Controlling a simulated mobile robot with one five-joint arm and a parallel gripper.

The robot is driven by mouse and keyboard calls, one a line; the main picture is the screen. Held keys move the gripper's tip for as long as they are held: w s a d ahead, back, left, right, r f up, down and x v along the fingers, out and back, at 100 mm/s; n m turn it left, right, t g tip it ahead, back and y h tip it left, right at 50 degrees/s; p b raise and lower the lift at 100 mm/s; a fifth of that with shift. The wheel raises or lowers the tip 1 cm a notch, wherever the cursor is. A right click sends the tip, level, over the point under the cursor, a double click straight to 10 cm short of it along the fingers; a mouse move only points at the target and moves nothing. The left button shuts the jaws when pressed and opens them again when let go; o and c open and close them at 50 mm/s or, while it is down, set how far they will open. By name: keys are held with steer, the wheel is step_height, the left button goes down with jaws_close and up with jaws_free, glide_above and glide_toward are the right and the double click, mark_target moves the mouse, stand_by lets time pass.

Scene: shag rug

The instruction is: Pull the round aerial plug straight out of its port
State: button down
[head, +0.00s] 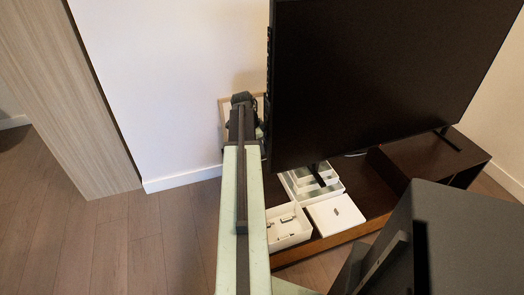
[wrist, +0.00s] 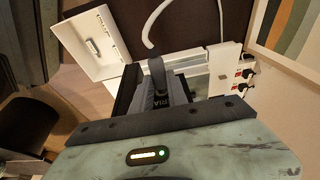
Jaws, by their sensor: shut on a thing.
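My gripper (wrist: 158,82) is shut, its dark jaws near the top middle of the wrist view. A white cable (wrist: 147,28) curves up from close behind the jaw tips and off the top of the view.
A dark low cabinet (head: 375,200) stands under the television. An open white box (head: 285,238) with small items and a closed white box (head: 336,214) lie on it. A white strip with plugs (wrist: 225,68) and a striped picture (wrist: 284,25) are right of my gripper. Floor at left is clear.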

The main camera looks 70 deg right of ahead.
steer(key=shift+w+a+f, duration=0.15)
steer(key=shift+w+a, duration=0.6)
steer(key=shift+w, duration=0.1)
steer(key=shift+w+a+f, duration=0.1)
steer(key=shift+w+a, duration=0.6)
steer(key=shift+w, duration=0.15)
steer(key=shift+w, duration=0.1)
steer(key=w+a, duration=0.2)
steer(key=w, duration=0.1)
steer(key=shift+a+f+b, duration=0.2)
steer(key=shift+a+b, duration=0.1)
steer(key=shift+b, duration=0.05)
steer(key=shift+s, duration=0.1)
